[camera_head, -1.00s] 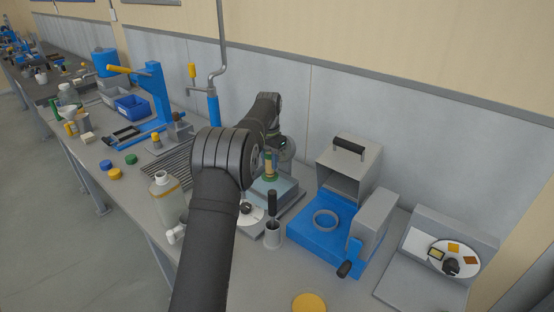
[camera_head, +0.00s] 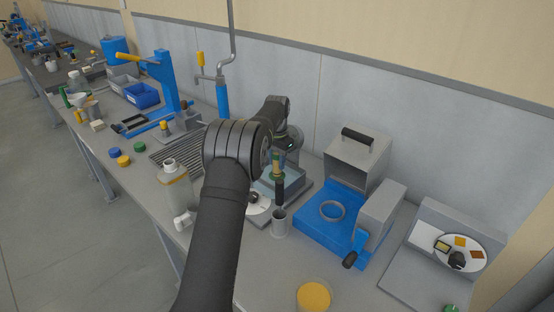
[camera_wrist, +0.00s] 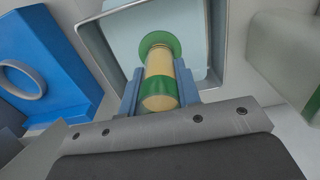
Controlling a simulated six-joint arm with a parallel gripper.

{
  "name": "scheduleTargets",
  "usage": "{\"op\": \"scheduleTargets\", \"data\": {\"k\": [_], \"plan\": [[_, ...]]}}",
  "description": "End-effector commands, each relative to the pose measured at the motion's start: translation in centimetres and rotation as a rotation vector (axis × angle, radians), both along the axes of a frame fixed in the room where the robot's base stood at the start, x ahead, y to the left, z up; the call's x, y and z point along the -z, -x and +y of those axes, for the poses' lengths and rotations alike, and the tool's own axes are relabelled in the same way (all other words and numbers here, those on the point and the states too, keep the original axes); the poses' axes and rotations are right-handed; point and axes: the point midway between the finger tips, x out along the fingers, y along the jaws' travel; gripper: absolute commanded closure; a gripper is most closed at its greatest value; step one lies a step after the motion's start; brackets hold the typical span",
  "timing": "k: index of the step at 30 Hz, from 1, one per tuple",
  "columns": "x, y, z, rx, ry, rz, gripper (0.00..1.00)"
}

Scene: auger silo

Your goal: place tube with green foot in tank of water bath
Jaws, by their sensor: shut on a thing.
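The tube (camera_wrist: 160,65) is pale yellow with a green band and a wide green disc foot (camera_wrist: 160,43) at its far end. My gripper (camera_wrist: 158,90) is shut on it near the rounded end, with a grey-blue finger on each side. The tank (camera_wrist: 221,45) of the water bath lies beyond the foot in the wrist view, with pale blue water inside its grey rim. In the head view, the tube (camera_head: 276,166) appears upright over the tank (camera_head: 296,184). My arm hides part of the bath. I cannot tell whether the foot touches the water.
A metal cup (camera_head: 279,224) with a dark-handled tool stands in front of the bath. A blue fixture (camera_head: 318,230) with a ring is to the right. A bottle (camera_head: 175,190) stands left of my arm. A yellow-topped container (camera_head: 314,297) is near the front edge.

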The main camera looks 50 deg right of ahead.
Motion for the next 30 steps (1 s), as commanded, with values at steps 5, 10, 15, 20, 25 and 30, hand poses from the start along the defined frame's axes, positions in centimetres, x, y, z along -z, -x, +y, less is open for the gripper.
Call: {"op": "scheduleTargets", "data": {"k": [5,10,15,20,25,30], "plan": [[0.4,0.0,0.0,0.000,0.000,0.000,0.96],[0.6,0.0,0.0,0.000,0.001,0.000,0.96],[0.6,0.0,0.0,0.000,0.000,0.000,0.48],[0.6,0.0,0.0,0.000,0.000,0.000,0.48],[0.1,0.0,0.0,0.000,0.001,-0.001,0.48],[-2.6,-0.1,-0.1,0.000,0.004,-0.002,0.48]]}}
